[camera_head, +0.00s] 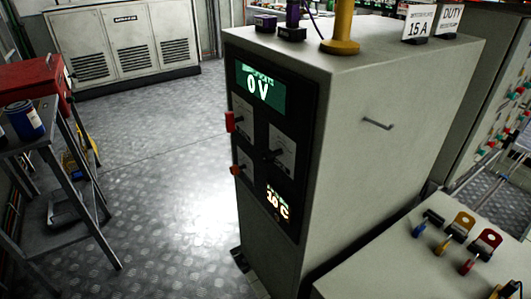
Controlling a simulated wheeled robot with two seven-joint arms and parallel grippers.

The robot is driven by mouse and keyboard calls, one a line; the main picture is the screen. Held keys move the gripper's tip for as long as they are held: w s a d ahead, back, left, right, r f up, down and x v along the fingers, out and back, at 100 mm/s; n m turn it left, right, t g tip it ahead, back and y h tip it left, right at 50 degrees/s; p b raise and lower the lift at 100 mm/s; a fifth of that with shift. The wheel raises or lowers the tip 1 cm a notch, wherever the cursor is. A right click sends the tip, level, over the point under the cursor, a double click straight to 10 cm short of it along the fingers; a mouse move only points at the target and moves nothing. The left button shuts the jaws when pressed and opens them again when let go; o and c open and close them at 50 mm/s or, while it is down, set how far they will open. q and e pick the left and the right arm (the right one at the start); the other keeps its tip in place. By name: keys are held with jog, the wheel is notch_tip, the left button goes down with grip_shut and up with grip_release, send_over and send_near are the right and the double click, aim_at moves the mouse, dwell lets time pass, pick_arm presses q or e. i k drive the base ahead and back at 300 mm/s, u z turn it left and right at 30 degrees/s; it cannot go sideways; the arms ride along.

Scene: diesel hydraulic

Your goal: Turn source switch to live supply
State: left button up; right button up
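A grey cabinet (377,130) stands in the middle of the view with a black front panel. The panel's top display (261,86) reads 0 V, and a lower display (277,202) reads about 10 C. Between them are white plates with dark rotary knobs, one of them the right knob (274,154). A red part (230,122) and an orange-red part (235,170) stick out at the panel's left edge. The labels are too small to read, so I cannot tell which is the source switch or its setting. Neither of my grippers shows.
The metal floor (165,170) before the panel is clear. A bench (400,275) with coloured clamps is at lower right. Vented cabinets (125,45) stand behind.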

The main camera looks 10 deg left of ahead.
aim_at(230, 121)
jog(key=k, duration=0.6)
jog(key=u, duration=1)
jog(key=i, duration=1.1)
jog(key=u, duration=0.35)
